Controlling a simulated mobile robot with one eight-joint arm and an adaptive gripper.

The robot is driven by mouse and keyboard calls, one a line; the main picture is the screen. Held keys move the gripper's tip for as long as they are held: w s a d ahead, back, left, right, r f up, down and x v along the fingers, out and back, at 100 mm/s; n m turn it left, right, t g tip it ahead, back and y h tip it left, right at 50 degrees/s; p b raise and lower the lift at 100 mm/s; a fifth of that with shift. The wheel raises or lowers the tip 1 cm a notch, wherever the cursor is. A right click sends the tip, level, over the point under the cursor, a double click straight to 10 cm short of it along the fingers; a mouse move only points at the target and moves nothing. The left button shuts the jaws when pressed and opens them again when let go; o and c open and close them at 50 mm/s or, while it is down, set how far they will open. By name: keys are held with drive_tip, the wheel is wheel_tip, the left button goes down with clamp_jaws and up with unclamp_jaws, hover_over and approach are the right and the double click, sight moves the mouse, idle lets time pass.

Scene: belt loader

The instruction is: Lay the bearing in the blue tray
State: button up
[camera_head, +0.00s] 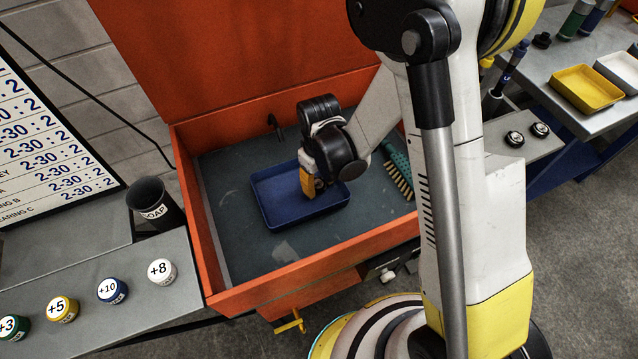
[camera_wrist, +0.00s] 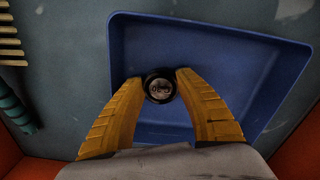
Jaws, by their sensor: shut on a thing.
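The blue tray (camera_head: 268,204) lies on the grey floor of an orange bin; it also fills much of the wrist view (camera_wrist: 215,60). My gripper (camera_head: 312,188) reaches down over the tray's right half. In the wrist view its yellow fingers (camera_wrist: 160,87) are shut on the bearing (camera_wrist: 160,88), a small dark ring with a lighter centre. The bearing appears within the tray's outline. I cannot tell whether it touches the tray floor. In the head view the bearing is hidden by my gripper.
The orange bin (camera_head: 212,245) has raised walls around the tray. A brush (camera_head: 398,172) with a teal handle lies right of the tray. A black soap cup (camera_head: 153,200) and several labelled round containers stand left. A yellow tray (camera_head: 585,90) sits on the right bench.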

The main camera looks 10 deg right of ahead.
drive_tip(key=o, duration=1)
wheel_tip(320, 180, up, 12)
drive_tip(key=p, duration=0.6)
wheel_tip(320, 180, up, 12)
drive_tip(key=m+t, duration=0.3)
hover_over(319, 185)
drive_tip(key=s+d, duration=0.3)
drive_tip(key=d, duration=0.3)
drive_tip(key=s+d+r+m+t, duration=0.3)
drive_tip(key=s+d+r+t, duration=0.1)
drive_tip(key=s+d+r, duration=0.2)
drive_tip(key=shift+s+d+r+m, duration=0.2)
drive_tip(key=shift+s+r+m, duration=0.2)
drive_tip(key=shift+s+r, duration=0.45)
